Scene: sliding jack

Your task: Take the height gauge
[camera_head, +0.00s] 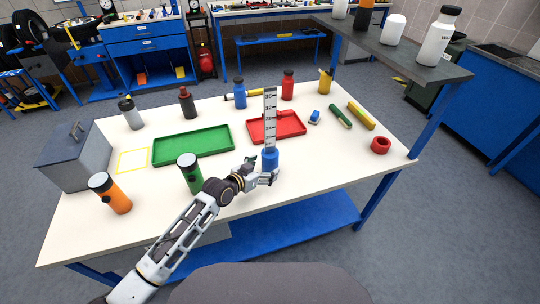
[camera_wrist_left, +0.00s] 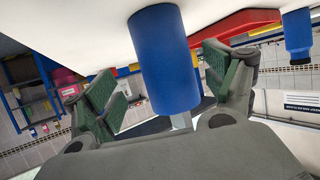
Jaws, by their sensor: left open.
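The height gauge (camera_head: 270,120) stands upright on the white table in the head view, in front of the red tray. It has a blue cylindrical base and a tall grey scale with dark numbers. My left gripper (camera_head: 263,170) is at the blue base, low over the table. In the left wrist view the blue base (camera_wrist_left: 165,58) sits between the two green-padded fingers of my left gripper (camera_wrist_left: 167,85). The fingers are open, with a visible gap on each side of the base. My right gripper is not in view.
A green tray (camera_head: 160,150) and a red tray (camera_head: 254,131) lie behind my arm. A green bottle (camera_head: 189,175) stands close to my left forearm and an orange one (camera_head: 113,197) farther left. A red ring (camera_head: 380,145) lies at right. The table's front right is clear.

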